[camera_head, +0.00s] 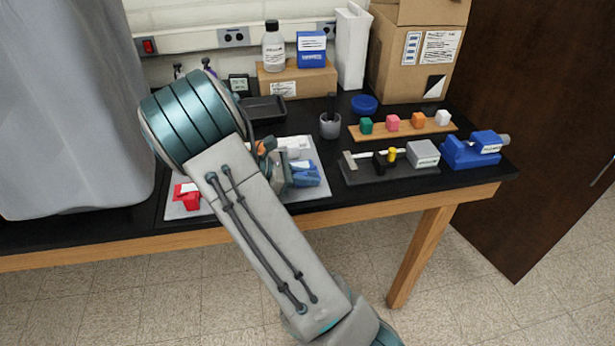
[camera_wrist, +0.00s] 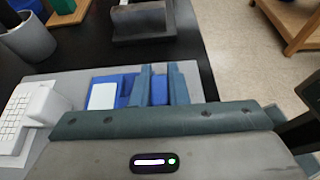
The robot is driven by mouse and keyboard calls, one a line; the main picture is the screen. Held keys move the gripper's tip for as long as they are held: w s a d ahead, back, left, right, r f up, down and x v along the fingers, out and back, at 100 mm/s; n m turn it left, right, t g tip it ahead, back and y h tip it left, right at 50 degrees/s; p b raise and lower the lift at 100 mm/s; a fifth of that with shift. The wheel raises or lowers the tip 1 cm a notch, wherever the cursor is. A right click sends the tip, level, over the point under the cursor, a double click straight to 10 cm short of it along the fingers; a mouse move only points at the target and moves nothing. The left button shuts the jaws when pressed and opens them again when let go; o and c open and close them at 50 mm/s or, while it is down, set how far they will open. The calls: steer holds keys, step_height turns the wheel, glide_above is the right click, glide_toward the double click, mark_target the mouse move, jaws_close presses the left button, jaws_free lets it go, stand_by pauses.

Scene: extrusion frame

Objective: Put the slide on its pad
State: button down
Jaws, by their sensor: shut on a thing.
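My gripper (camera_wrist: 160,85) is low over the grey board (camera_wrist: 70,83), its two fingers closed on a blue piece (camera_wrist: 130,86) with a white top patch (camera_wrist: 103,96). In the head view the blue piece (camera_head: 306,177) shows at the right side of the board, partly behind my arm. I take it to be the slide, but no readable label confirms this. Whether it touches the board is not clear. A white part (camera_wrist: 40,104) with a ribbed plate lies left of it. A red part (camera_head: 187,197) sits at the board's left end. I cannot tell which spot is the pad.
A dark rail fixture (camera_head: 390,172) with a grey block stands right of the board. A blue vise-like block (camera_head: 474,150) is beyond it. Behind are a grey cup (camera_head: 330,126), a black tray (camera_head: 263,109) and a wooden strip (camera_head: 403,130) with coloured cubes.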

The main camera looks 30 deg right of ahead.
steer(key=c, duration=1.4)
jaws_free()
steer(key=shift+f, duration=0.15)
steer(key=shift+a, duration=0.1)
steer(key=b+v, duration=0.1)
steer(key=v, duration=1)
steer(key=shift+a+r, duration=0.2)
steer(key=shift+a, duration=0.05)
steer(key=shift+s+r, duration=0.15)
steer(key=s+m+y, duration=0.1)
steer(key=s+d+r+m+y, duration=0.1)
steer(key=s, duration=0.1)
steer(key=s+m+y, duration=0.1)
steer(key=shift+s+d+r+y, duration=0.2)
steer(key=shift+s+y, duration=0.1)
steer(key=shift+y, duration=0.1)
steer(key=s+a+r+m+t+y, duration=0.2)
steer(key=s+m+t+y, duration=0.1)
steer(key=s+m, duration=0.3)
steer(key=s+a+r+m+t+y, duration=0.2)
steer(key=s+m+y, duration=0.3)
steer(key=s, duration=0.6)
steer(key=shift+a+m+t+y, duration=0.45)
steer(key=shift+t+y, duration=0.15)
steer(key=shift+t, duration=0.3)
